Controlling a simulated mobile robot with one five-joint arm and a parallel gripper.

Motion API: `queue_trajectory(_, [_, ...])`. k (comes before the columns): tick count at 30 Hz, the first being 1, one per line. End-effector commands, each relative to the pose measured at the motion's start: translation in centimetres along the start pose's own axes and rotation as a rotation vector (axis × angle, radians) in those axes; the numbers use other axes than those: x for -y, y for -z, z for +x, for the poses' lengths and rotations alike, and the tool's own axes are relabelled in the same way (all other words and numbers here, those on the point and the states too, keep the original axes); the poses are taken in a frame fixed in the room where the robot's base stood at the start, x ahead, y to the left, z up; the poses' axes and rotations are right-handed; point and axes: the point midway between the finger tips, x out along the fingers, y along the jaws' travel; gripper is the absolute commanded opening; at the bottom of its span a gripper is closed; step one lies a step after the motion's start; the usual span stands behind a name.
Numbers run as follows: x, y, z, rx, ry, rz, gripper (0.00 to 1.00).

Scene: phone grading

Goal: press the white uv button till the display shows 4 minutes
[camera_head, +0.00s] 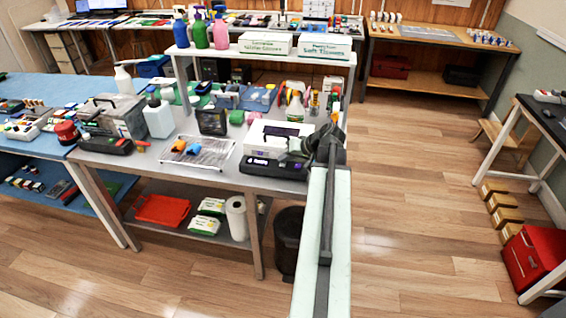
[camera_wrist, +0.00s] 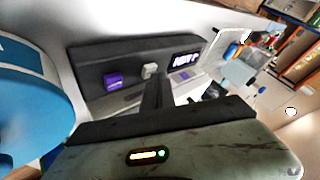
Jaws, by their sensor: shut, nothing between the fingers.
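The black control unit (camera_head: 273,168) sits at the front right edge of the metal bench. In the wrist view its dark panel (camera_wrist: 90,62) carries a purple button (camera_wrist: 114,81), the white button (camera_wrist: 150,70) and a lit display (camera_wrist: 187,60). The digits on the display are too small and slanted to read. My gripper (camera_wrist: 153,82) is shut and empty, its tips right in front of the white button. I cannot tell whether they touch it. In the head view my gripper (camera_head: 287,157) is over the unit's right part, and my arm hides the buttons there.
A white box (camera_head: 272,138) stands behind the unit. A silver tray (camera_head: 215,160) with blue and orange items lies to its left. A white bottle (camera_head: 158,118) and a dark-framed screen (camera_head: 212,121) stand further left.

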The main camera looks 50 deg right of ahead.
Motion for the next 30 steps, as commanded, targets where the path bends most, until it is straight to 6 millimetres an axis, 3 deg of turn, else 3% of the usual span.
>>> queue_trajectory(17, [0.8, 0.8, -1.1, 0.0, 0.0, 0.0, 0.0])
queue_trajectory(30, [3.1, 3.1, -4.3, 0.0, 0.0, 0.0, 0.0])
